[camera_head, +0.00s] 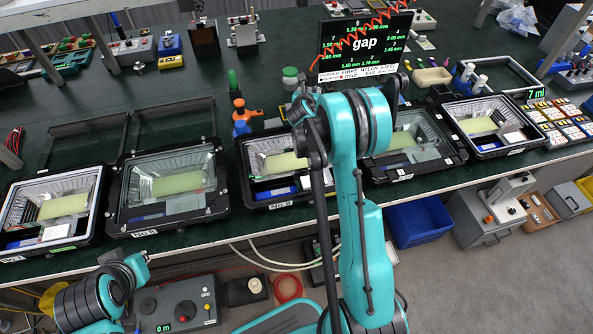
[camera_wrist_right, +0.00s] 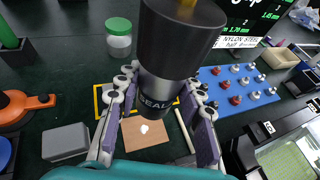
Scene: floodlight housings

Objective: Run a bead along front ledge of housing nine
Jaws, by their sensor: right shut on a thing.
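Housing nine (camera_head: 245,165) is an open black floodlight housing at the middle of the bench's front, with a "No 9" label on its front edge. A pale green panel shows inside it, and a blue item lies near its front ledge. My right arm covers part of its right side. My right gripper (camera_head: 301,108) is beyond the housing, above the bench. In the right wrist view its fingers (camera_wrist_right: 157,98) are shut around a black sealant tube (camera_wrist_right: 175,50) with partly readable white lettering.
Other housings stand left (camera_head: 170,185) and right (camera_head: 405,145) along the bench. A display reading "gap" (camera_head: 365,45) stands behind.

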